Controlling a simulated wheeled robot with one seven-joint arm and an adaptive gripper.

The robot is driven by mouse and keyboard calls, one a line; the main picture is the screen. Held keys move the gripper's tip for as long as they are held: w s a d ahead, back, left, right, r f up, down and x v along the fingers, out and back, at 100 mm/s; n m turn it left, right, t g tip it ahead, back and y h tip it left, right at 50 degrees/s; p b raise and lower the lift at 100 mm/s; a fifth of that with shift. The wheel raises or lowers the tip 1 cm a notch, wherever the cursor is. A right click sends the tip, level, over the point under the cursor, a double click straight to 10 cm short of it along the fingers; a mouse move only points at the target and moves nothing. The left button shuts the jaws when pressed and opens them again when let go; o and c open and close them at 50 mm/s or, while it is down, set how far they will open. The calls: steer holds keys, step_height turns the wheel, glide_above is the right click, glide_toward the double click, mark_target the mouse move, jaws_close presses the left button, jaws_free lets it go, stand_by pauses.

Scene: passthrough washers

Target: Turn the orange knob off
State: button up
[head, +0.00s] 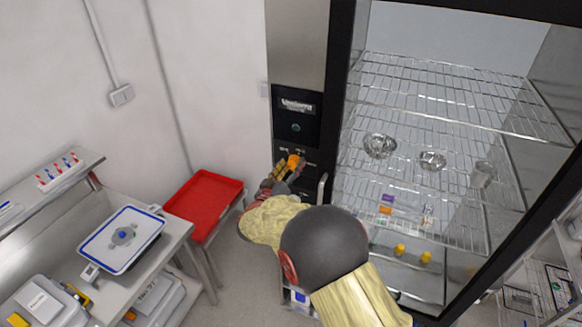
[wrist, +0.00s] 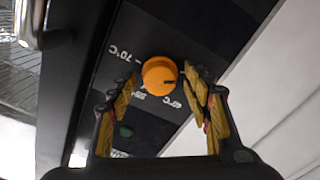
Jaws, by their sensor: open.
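The orange knob (head: 293,160) sits on the black control panel (head: 292,125) at the left of the washer's open cabinet. In the wrist view the orange knob (wrist: 159,76) is round, with a dark pointer mark at its lower edge and white temperature markings around it. My gripper (head: 286,171) is at the panel. Its yellow-padded fingers (wrist: 160,90) are open, one on each side of the knob. The right finger is close to the knob's edge; I cannot tell whether it touches.
A metal handle (head: 322,188) stands right of the knob. Wire shelves (head: 440,145) hold metal bowls (head: 380,145). A red tray (head: 202,203) is on a stand at left, beside a bench with a white-and-blue tray (head: 122,238). A green indicator (wrist: 126,131) is on the panel.

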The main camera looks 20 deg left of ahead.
steer(key=s+a, duration=0.1)
steer(key=s, duration=1.1)
steer(key=shift+f, duration=0.1)
